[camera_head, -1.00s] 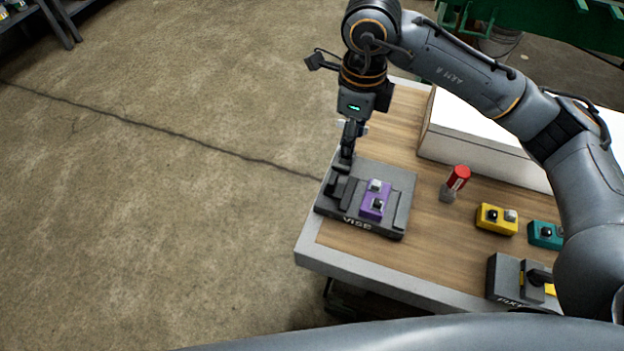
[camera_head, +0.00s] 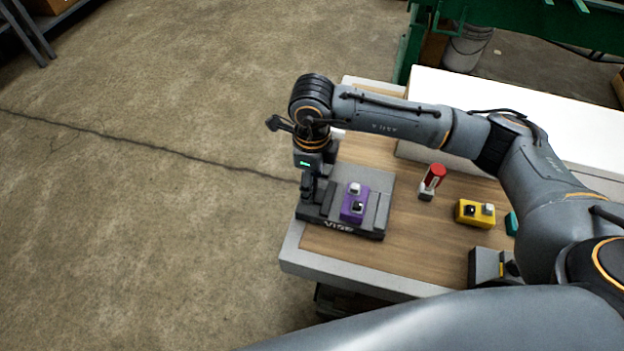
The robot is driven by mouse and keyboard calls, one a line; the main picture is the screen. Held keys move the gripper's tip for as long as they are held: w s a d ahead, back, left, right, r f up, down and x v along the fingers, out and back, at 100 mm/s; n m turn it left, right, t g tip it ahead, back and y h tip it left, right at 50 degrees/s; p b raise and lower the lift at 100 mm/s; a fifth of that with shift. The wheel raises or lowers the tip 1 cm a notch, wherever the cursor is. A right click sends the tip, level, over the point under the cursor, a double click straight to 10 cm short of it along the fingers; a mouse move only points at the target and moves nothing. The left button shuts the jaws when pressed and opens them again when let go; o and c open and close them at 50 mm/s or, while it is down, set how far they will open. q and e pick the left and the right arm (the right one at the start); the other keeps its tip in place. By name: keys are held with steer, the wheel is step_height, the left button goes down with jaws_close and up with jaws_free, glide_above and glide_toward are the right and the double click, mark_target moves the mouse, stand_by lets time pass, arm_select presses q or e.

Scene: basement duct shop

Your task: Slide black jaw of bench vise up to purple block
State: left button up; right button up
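The bench vise (camera_head: 374,216), a grey base marked VISE, sits at the table's left corner. The purple block (camera_head: 354,207), with light and dark knobs on top, stands on it. The black jaw (camera_head: 327,198) is left of the block, with what looks like a narrow gap between them. My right gripper (camera_head: 306,196) points down at the vise's left end, left of the jaw. Its fingers look closed together and empty; whether they touch the jaw I cannot tell. My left gripper is out of view.
Right of the vise are a red-topped item (camera_head: 433,180), a yellow block (camera_head: 475,212), a teal block (camera_head: 511,223) and a grey fixture (camera_head: 487,266). A long white box (camera_head: 520,110) lies at the back. Open floor is on the left.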

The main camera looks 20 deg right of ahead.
steer(key=shift+f, duration=0.7)
jaws_close()
steer(key=shift+s+d+b, duration=0.25)
steer(key=shift+s+d, duration=0.45)
steer(key=shift+d, duration=0.35)
steer(key=shift+s+d+b, duration=0.2)
steer(key=shift+s+d, duration=0.5)
steer(key=shift+d, duration=0.35)
jaws_free()
step_height(320, 180, up, 12)
